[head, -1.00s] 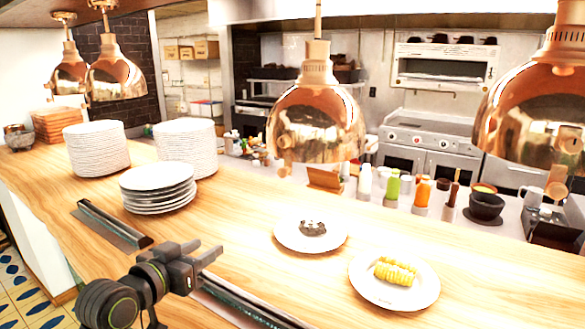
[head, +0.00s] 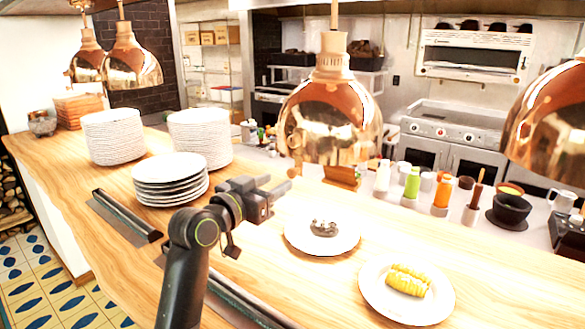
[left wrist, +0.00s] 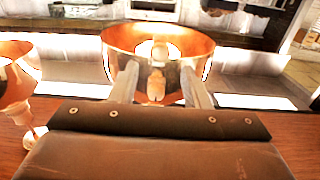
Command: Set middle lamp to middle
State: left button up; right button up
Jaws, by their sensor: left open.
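The middle lamp (head: 330,128) is a shiny copper dome hanging over the counter near the centre of the head view. A small copper knob (head: 295,171) shows at its lower left rim. My left gripper (head: 288,190) is open and empty, just below and left of this knob in the picture, its fingers pointing towards the lamp. In the left wrist view the lamp's copper shell (left wrist: 118,45) fills the middle, and the knob (left wrist: 156,86) appears between the two open fingers. I cannot tell whether they touch it. My right gripper is not in view.
Another copper lamp (head: 555,125) hangs at the right, and two more (head: 132,68) at the far left. The wooden counter (head: 110,185) carries plate stacks (head: 170,180), a plate with dark food (head: 295,235) and a corn plate (head: 375,300). Bottles (head: 412,182) stand behind.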

aim_at(290, 173)
pick_arm(q)
jog(key=p+x, duration=0.1)
jog(key=x, duration=0.5)
jog(key=shift+s+r, duration=0.1)
jog(key=shift+w+d+p, duration=0.4)
jog(key=shift+w, duration=0.2)
jog(key=shift+c, duration=0.4)
jog(key=c, duration=0.7)
grip_shut()
